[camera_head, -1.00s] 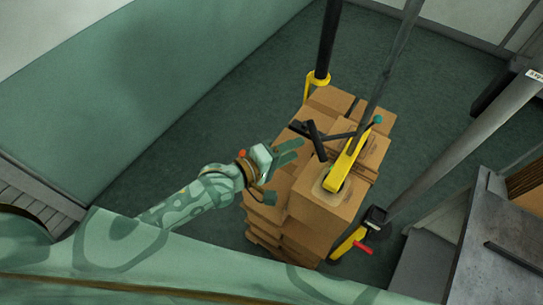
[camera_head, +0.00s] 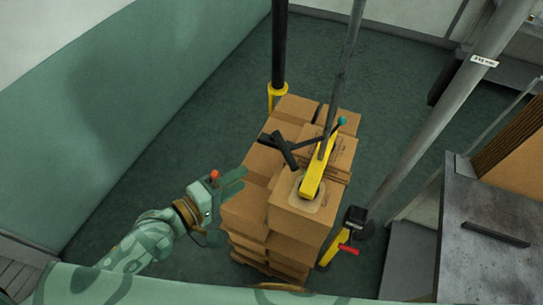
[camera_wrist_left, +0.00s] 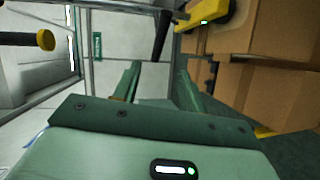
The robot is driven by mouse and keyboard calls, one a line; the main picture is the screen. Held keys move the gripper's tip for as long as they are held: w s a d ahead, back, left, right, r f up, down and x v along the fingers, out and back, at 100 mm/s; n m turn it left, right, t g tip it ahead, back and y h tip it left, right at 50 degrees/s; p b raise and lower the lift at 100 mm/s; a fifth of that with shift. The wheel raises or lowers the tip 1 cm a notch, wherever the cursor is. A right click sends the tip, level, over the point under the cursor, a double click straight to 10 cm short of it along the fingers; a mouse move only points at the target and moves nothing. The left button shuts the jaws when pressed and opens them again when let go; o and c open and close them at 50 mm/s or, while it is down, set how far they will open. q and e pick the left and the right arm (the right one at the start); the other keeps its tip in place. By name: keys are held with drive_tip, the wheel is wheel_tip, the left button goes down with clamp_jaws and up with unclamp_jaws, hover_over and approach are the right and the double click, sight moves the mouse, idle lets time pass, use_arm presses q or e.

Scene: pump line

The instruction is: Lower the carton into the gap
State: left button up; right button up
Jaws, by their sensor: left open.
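A brown carton (camera_head: 284,198) is at the front top of a pallet stack (camera_head: 245,212). The yellow head of a lifter (camera_head: 313,178) reaches down onto the carton's top; I cannot tell whether it grips it. A black handle (camera_head: 284,152) sticks out from the lifter over the stack. A narrow dark gap (camera_head: 319,113) shows between cartons at the back. My left gripper (camera_head: 229,207) is open and empty, left of the stack. In the left wrist view its fingers (camera_wrist_left: 159,88) are apart with nothing between them; cartons (camera_wrist_left: 285,32) show at right. My right gripper is not in view.
A black post with a yellow base (camera_head: 277,92) stands behind the stack. A grey pole (camera_head: 440,112) slants up at the right, with a red lever (camera_head: 348,249) near its foot. A grey metal cabinet (camera_head: 482,250) is at the right. Green floor (camera_head: 180,150) is clear at left.

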sight(285, 148)
use_arm(q)
drive_tip(key=x, duration=1.6)
drive_tip(key=shift+w, duration=0.1)
